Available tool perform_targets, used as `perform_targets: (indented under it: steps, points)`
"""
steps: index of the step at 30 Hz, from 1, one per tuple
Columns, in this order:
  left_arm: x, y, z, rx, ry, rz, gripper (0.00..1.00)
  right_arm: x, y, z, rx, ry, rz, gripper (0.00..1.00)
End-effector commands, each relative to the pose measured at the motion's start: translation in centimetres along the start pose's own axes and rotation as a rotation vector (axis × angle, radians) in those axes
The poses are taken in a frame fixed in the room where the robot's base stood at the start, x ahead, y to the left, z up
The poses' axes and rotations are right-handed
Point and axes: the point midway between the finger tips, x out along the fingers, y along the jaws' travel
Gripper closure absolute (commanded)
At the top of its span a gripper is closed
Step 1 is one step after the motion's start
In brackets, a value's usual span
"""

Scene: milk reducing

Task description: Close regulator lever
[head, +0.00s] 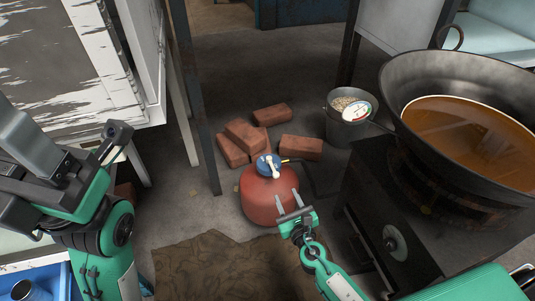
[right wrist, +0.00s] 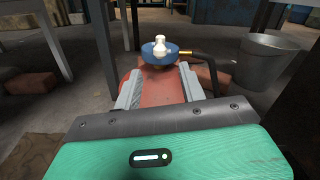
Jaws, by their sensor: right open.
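A red gas cylinder (head: 268,205) stands on the floor in the middle of the head view. A blue regulator (head: 263,168) with a white lever (head: 272,166) sits on its top. In the right wrist view the regulator (right wrist: 158,54) and its upright-looking white lever (right wrist: 161,42) are just beyond the fingers. My right gripper (head: 288,206) is open and empty in front of the cylinder, its fingertips (right wrist: 158,84) apart and short of the regulator. My left arm is at the left of the head view; its jaw state is unclear.
A black hose runs from the regulator's brass fitting (right wrist: 187,53) toward the dark stove (head: 375,210). A wok (head: 450,75) of brown liquid sits on the stove. Bricks (head: 240,138) and a metal bucket (head: 350,130) stand behind. Brown cloth (head: 210,270) lies in front.

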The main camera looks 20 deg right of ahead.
Motion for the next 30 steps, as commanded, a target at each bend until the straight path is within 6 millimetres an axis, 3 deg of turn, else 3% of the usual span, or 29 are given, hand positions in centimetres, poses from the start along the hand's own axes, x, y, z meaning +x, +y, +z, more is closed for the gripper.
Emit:
perform_targets:
  steps: [5,21,30]
  points:
    - [-0.3,-0.2,0.3,0.000,-0.004,-0.002,0.41,1.5,0.1,-0.2,0.000,0.003,-0.001,0.59]
    - [0.3,0.1,-0.4,0.000,0.020,-0.004,0.41,11.3,0.1,-0.2,0.001,0.002,-0.001,0.59]
    - [0.3,0.0,-0.3,-0.001,0.021,-0.005,0.41,13.8,0.0,-0.2,0.000,0.003,0.001,0.59]
